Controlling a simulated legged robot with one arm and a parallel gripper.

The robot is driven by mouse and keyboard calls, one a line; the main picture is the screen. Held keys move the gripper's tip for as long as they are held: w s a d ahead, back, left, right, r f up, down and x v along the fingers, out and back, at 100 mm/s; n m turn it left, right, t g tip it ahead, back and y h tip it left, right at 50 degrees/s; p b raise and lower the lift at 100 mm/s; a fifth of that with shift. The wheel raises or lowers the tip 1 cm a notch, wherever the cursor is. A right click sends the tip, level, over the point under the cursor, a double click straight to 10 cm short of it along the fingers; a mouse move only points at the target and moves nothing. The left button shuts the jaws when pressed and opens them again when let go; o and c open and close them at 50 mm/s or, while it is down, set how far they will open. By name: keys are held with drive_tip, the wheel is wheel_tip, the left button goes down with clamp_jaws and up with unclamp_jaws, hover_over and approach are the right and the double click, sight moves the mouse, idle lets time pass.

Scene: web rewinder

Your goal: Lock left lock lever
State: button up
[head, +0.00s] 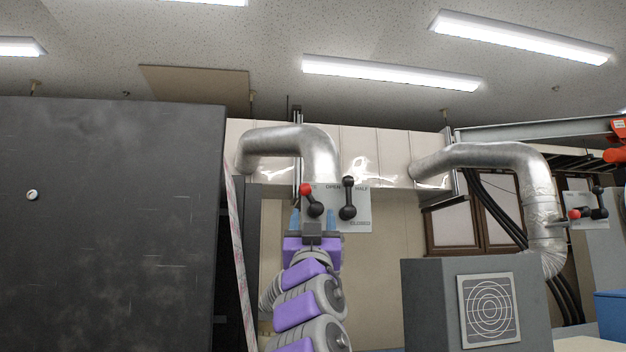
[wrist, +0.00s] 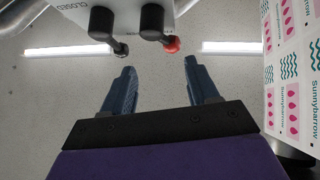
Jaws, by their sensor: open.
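A pale panel (head: 357,222) under a bent silver duct carries two levers. The left one is a red-knobbed lever (head: 306,190) with a black hub, tilted up-left. Beside it stands an upright black-knobbed lever (head: 348,184). In the wrist view the panel appears upside down, with the red-knobbed lever (wrist: 171,44) on the right and the black-knobbed lever (wrist: 121,49) on the left. My gripper (head: 313,220) is open, fingers up, just below the panel. In the wrist view its blue fingertips (wrist: 159,65) are spread and empty, with the red knob near the right fingertip, apparently apart.
A large dark cabinet (head: 110,220) fills the left, with a printed web edge (head: 237,235) beside it. A second lever panel (head: 592,222) is at far right. The printed web (wrist: 292,70) is close at the right.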

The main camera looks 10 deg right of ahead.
sight(306, 195)
drive_tip(key=p+x, duration=0.7)
drive_tip(key=shift+w+a+r, duration=0.1)
drive_tip(key=shift+a+r, duration=0.15)
drive_tip(key=shift+a, duration=0.05)
drive_tip(key=shift+w+r+p, duration=0.4)
drive_tip(key=shift+r+p, duration=0.1)
drive_tip(key=shift+p, duration=0.4)
drive_tip(key=shift+w+a+r+p, duration=0.4)
drive_tip(key=shift+w+a+p, duration=0.2)
drive_tip(key=shift+w, duration=0.05)
drive_tip(key=shift+w+a+r+p, duration=0.1)
drive_tip(key=shift+a+r+p, duration=0.1)
drive_tip(key=shift+a+p, duration=0.15)
drive_tip(key=shift+w+d, duration=0.2)
drive_tip(key=shift+d, duration=0.55)
drive_tip(key=shift+a, duration=0.15)
drive_tip(key=c, duration=0.9)
drive_tip(key=shift+c, duration=0.2)
